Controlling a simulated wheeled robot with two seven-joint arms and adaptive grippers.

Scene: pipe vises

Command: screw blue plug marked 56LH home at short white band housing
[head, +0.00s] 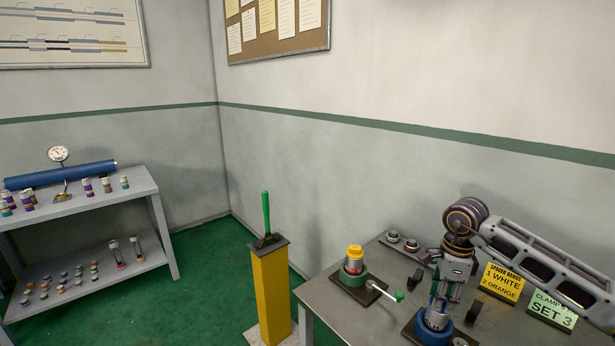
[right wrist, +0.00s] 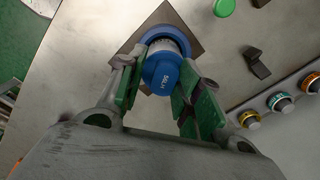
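The blue plug marked 56LH (right wrist: 162,76) stands in a blue ring-shaped housing (right wrist: 154,38) in the right wrist view, its marked end facing the camera. A pale white band shows between plug and housing. My right gripper (right wrist: 164,54) has its green-padded fingers on both sides of the plug, seemingly touching it. In the head view my right gripper (head: 437,303) points down over the blue housing (head: 434,327) on its dark base plate. The fingers partly hide the plug there. My left gripper is not in view.
A second vise with a green collar (head: 352,277), yellow-topped plug and green-tipped handle (head: 398,296) stands left on the table. Behind are a tray of ringed plugs (head: 411,246), a yellow spacer-band sign (head: 501,282) and a green clamp sign (head: 552,311). A yellow pedestal (head: 271,293) stands beyond the table.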

